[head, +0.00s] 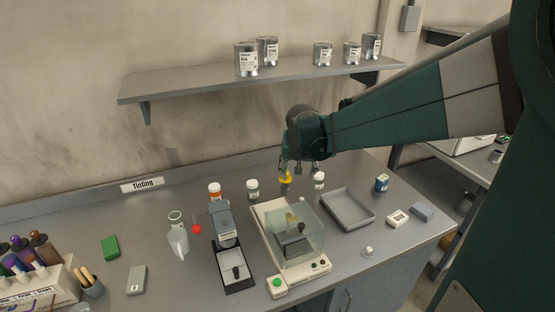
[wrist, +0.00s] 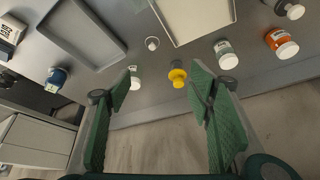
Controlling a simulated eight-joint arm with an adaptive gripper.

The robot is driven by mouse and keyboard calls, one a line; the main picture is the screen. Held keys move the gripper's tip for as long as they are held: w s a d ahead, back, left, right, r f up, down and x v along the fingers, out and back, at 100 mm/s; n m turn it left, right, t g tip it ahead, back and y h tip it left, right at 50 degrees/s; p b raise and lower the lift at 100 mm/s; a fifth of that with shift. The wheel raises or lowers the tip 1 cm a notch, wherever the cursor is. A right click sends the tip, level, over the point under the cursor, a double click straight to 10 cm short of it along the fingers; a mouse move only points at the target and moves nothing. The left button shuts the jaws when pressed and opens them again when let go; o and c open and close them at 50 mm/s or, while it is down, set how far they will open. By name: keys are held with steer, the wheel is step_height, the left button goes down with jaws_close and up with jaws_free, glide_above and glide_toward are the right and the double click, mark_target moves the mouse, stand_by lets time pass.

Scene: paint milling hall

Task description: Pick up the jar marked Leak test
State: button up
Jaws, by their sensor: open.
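I cannot read "Leak test" on any jar. A blue jar (head: 382,184) stands further right. The wrist view shows the orange jar (wrist: 283,44), the grey-white jar (wrist: 226,55), the small white jar (wrist: 135,82) and the blue jar (wrist: 57,78). My gripper (head: 298,170) is open and empty, above the back of the bench near a yellow item (head: 286,179). In the wrist view my gripper's green fingers (wrist: 165,90) are spread apart.
A balance with a clear cover (head: 311,270), a grey tray (head: 350,222) and a dark-based instrument (head: 236,276) occupy the bench. A clear jug (head: 178,240) stands left. A shelf (head: 200,82) with several labelled tins hangs above. A small white knobbed item (head: 367,251) lies in front of the tray.

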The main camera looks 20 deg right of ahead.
mark_target(318, 175)
steer(key=w+d+f+m+p, duration=0.1)
steer(key=w+d+f, duration=0.3)
steer(key=d, duration=0.1)
steer(key=w+d+f+m+g+p, duration=0.1)
steer(key=w+d+f+p, duration=0.1)
steer(key=w+d+f, duration=0.2)
steer(key=w+d+f+m+h+p, duration=0.1)
steer(key=w+d+f, duration=0.3)
steer(key=d, duration=0.2)
steer(key=shift+w+d+f+m+g, duration=0.15)
steer(key=shift+w+d+m+g, duration=0.15)
steer(key=shift+d+m, duration=0.1)
steer(key=shift+w+d+f, duration=0.15)
steer(key=shift+d+f, duration=0.15)
steer(key=shift+f, duration=0.1)
steer(key=shift+x, duration=1.3)
steer(key=shift+x, duration=2.6)
steer(key=shift+a, duration=0.15)
